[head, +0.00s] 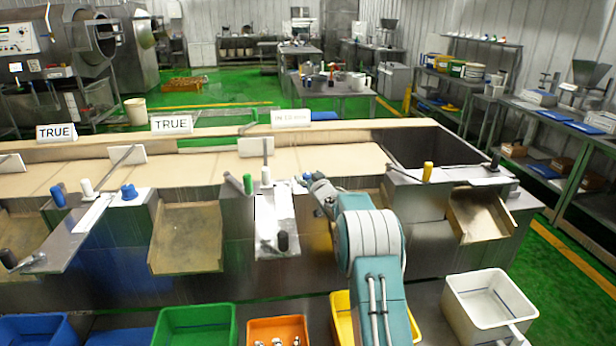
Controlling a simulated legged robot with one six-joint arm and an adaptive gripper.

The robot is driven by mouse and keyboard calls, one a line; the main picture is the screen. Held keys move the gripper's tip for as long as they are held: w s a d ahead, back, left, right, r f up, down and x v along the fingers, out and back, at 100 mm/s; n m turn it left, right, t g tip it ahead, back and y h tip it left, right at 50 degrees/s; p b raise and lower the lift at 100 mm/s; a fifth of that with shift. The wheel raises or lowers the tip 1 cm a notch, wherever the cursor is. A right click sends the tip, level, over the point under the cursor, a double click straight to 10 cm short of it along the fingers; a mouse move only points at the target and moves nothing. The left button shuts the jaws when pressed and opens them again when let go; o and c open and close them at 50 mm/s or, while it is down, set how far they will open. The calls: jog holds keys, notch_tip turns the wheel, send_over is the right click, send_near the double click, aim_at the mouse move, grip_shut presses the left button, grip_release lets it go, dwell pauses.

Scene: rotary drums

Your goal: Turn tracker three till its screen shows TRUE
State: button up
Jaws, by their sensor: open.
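Three small white screens stand along the back of the long bench. The left screen (56,132) and the middle screen (172,124) read TRUE. The third screen (291,118) has pale text too faint to read. Below it, a metal station (272,215) carries a green-capped handle (247,184), a white-capped handle (266,177) and a black knob (283,241). I cannot tell which part is tracker three's control. My gripper (303,180) is small in view, just right of the white-capped handle, open and with nothing visible in it. My arm partly hides the bench behind it.
Other handles have blue (128,191) and yellow (428,171) caps. Green (194,325), orange (278,330), yellow (342,318) and white (490,302) bins stand along the front. The bench top left of my gripper is mostly clear.

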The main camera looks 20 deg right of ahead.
jog(key=shift+c, duration=0.3)
jog(key=c, duration=1.1)
jog(key=shift+d+n+y, duration=0.1)
jog(key=shift+n+y, duration=0.4)
jog(key=shift+y, duration=0.2)
jog(key=shift+n+g+y, duration=0.4)
jog(key=shift+n+y, duration=0.9)
jog(key=shift+y, duration=0.8)
jog(key=shift+n+g+y, duration=0.6)
jog(key=shift+n+y, duration=0.4)
jog(key=shift+y, duration=0.8)
